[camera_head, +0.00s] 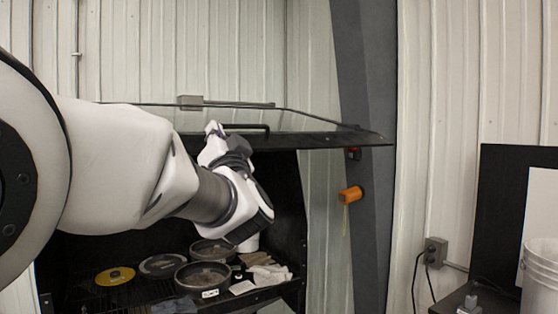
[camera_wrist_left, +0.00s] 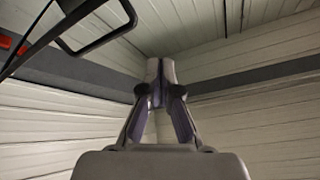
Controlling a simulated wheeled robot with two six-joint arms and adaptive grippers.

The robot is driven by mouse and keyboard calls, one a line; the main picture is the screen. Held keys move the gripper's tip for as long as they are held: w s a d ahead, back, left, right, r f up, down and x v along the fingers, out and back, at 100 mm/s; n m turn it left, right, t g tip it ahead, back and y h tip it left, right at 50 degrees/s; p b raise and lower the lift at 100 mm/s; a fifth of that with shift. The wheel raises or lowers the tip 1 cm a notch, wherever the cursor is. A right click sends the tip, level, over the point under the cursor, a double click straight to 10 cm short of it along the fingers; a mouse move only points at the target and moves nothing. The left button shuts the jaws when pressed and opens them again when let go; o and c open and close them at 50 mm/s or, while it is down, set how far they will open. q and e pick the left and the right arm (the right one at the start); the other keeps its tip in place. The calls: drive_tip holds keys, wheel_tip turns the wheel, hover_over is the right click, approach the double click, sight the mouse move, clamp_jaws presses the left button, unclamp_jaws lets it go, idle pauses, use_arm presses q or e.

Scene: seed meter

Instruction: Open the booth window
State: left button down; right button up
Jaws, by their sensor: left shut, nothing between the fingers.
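The booth window (camera_head: 335,139) is a clear pane with a black frame. In the head view it is swung up and stands out over the open booth front. Its black bar handle (camera_head: 248,127) is on the front edge; in the left wrist view the handle (camera_wrist_left: 97,43) shows at the upper left. My left gripper (camera_head: 214,129) is raised by the window's front edge, just left of the handle in the head view. In the left wrist view its fingers (camera_wrist_left: 160,72) are together and empty, apart from the handle. My right gripper is not in view.
Inside the booth, several round pans (camera_head: 203,277), a yellow disc (camera_head: 115,276) and pale gloves (camera_head: 270,274) lie on a dark rack. A grey post (camera_head: 370,220) with an orange fitting (camera_head: 350,195) stands right of the opening. A white bucket (camera_head: 540,278) is far right.

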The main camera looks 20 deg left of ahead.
use_arm(q)
drive_tip(key=s+a+f+n+y+b, duration=0.2)
drive_tip(key=s+f+n+y+b, duration=0.3)
drive_tip(key=f+n+b, duration=0.45)
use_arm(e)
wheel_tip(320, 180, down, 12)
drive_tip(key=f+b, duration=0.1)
use_arm(q)
drive_tip(key=w+a+r+m+p, duration=0.1)
drive_tip(key=w+a+r+p, duration=0.35)
drive_tip(key=r+p, duration=0.4)
drive_tip(key=a+f, duration=0.1)
drive_tip(key=w+a+f, duration=0.1)
drive_tip(key=f, duration=0.1)
drive_tip(key=shift+w, duration=0.1)
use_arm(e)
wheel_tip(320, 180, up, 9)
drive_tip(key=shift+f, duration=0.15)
